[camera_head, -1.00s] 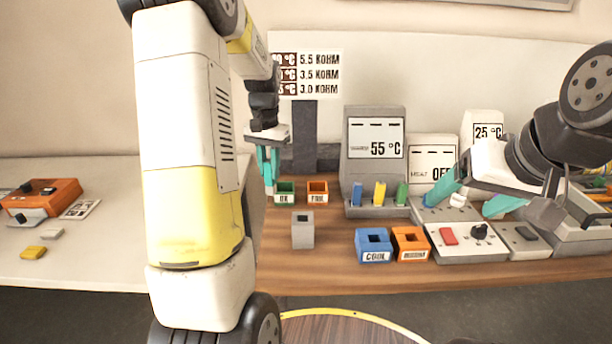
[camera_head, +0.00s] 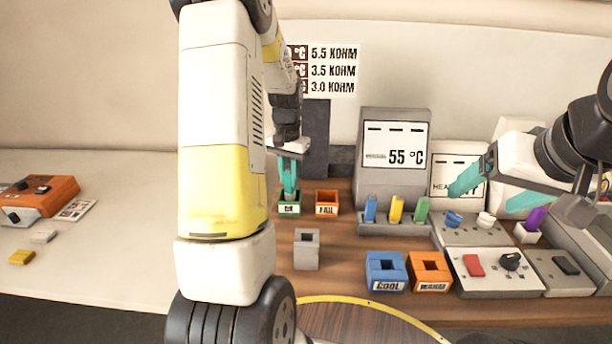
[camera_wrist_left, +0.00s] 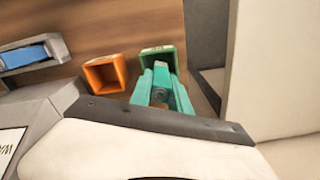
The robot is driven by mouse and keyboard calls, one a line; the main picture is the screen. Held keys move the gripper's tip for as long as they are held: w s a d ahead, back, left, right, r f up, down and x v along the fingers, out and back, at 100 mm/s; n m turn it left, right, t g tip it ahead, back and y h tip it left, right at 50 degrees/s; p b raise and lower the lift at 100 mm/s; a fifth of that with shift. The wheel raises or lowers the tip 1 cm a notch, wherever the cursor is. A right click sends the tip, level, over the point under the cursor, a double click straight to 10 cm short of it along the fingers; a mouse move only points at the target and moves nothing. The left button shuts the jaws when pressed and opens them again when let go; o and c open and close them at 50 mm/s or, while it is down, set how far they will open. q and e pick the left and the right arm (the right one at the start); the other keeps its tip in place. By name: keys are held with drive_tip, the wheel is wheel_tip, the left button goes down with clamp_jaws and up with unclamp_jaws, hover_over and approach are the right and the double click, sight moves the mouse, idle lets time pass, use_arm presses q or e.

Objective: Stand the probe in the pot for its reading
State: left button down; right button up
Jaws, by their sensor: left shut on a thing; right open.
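My left gripper (camera_head: 289,180) points down at the small green OK bin (camera_head: 289,209). It is shut on a small grey thing, mostly hidden between its teal fingers; the left wrist view shows the fingertips (camera_wrist_left: 160,95) at the mouth of the green bin (camera_wrist_left: 158,54). My right gripper (camera_head: 492,195) is open, above a grey panel (camera_head: 470,236) with a blue piece (camera_head: 453,219) and a white piece (camera_head: 486,219). Blue (camera_head: 370,208), yellow (camera_head: 396,209) and green (camera_head: 421,210) pieces stand in a grey rack. A purple piece (camera_head: 535,217) stands in a white block. I cannot tell which is the probe or pot.
An orange FAIL bin (camera_head: 327,203) stands beside the green bin. A grey holder (camera_head: 306,250), blue COOL block (camera_head: 386,272) and orange block (camera_head: 429,272) stand in front. A display (camera_head: 394,145) reads 55 °C. A switch panel (camera_head: 495,273) lies at right.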

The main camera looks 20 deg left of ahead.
sight(289, 186)
use_arm(q)
drive_tip(key=shift+f, duration=1.5)
drive_tip(key=c, duration=1.2)
unclamp_jaws()
drive_tip(key=shift+f, duration=0.15)
drive_tip(key=shift+c, duration=0.2)
